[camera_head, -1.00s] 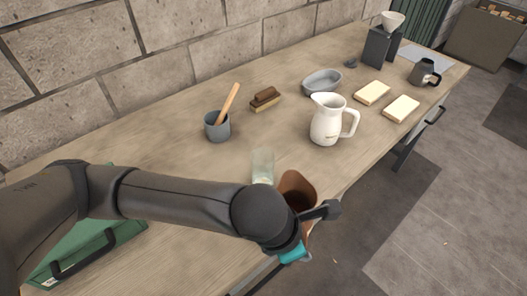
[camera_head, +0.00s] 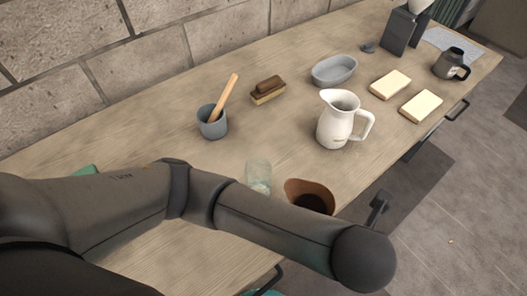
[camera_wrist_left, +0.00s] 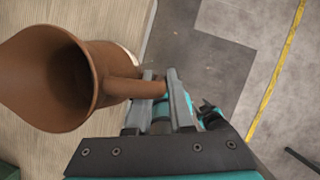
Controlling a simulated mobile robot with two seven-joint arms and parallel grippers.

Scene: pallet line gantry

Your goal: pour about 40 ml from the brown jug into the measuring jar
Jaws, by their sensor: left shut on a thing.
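The brown jug (camera_head: 309,192) is at the front of the bench, with its open mouth and dark inside showing. In the left wrist view the jug (camera_wrist_left: 92,75) fills the left side, and its handle runs to my left gripper (camera_wrist_left: 161,92), which is shut on it. In the head view my own arm hides that gripper and the jug's lower part. The clear measuring jar (camera_head: 258,177) stands upright just left of the jug, its base partly behind my arm. I see no stream between them, and the jar's level cannot be read. My right gripper is out of view.
A white pitcher (camera_head: 336,124) stands behind the jug. A grey cup with a wooden handle (camera_head: 213,122), a brush (camera_head: 268,91), a grey dish (camera_head: 334,71), two pale blocks (camera_head: 390,84) and a dark mug (camera_head: 450,65) stand farther back. The bench between cup and pitcher is clear.

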